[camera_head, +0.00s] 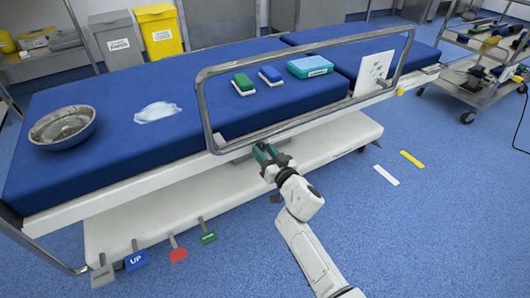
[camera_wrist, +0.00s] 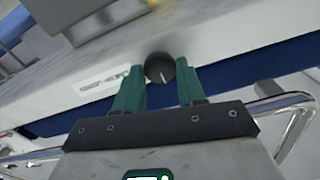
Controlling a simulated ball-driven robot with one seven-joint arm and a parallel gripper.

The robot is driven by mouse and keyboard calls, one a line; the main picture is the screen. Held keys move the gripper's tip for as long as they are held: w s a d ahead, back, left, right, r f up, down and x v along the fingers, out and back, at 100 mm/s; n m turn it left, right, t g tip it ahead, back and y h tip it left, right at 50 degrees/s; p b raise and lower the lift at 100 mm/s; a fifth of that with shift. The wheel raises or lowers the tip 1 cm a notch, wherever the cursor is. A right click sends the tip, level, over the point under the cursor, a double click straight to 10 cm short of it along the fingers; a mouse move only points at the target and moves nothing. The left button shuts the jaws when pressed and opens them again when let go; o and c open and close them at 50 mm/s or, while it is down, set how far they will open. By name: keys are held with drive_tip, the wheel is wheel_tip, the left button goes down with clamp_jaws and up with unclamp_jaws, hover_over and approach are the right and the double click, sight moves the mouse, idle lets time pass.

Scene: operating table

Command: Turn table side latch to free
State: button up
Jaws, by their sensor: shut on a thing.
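The table's side latch shows in the wrist view as a round black knob (camera_wrist: 160,67) with a thin white line on its face. It sits on the table's pale side rail, with small lettering beside it that I cannot read. The two green fingers of my gripper (camera_wrist: 161,80) are on either side of the knob and shut on it. In the head view my gripper (camera_head: 265,150) reaches the near side of the blue operating table (camera_head: 110,95), below the metal side rail. There the knob is hidden by the gripper.
The raised metal guard rail (camera_head: 204,105) stands just above my gripper. Coloured foot pedals (camera_head: 136,261) stick out from the white base at lower left. The blue floor at right is mostly clear.

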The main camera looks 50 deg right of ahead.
drive_tip(key=n, duration=0.4)
drive_tip(key=shift+p, duration=0.3)
drive_tip(key=n, duration=0.4)
drive_tip(key=shift+a+n, duration=0.1)
drive_tip(key=shift+n, duration=0.3)
drive_tip(key=n, duration=0.4)
drive_tip(key=shift+f+n, duration=0.1)
drive_tip(key=shift+n, duration=0.2)
drive_tip(key=shift+n+b, duration=0.55)
drive_tip(key=shift+n, duration=1.45)
drive_tip(key=o, duration=1.1)
drive_tip(key=shift+c, duration=0.2)
drive_tip(key=shift+s, duration=0.1)
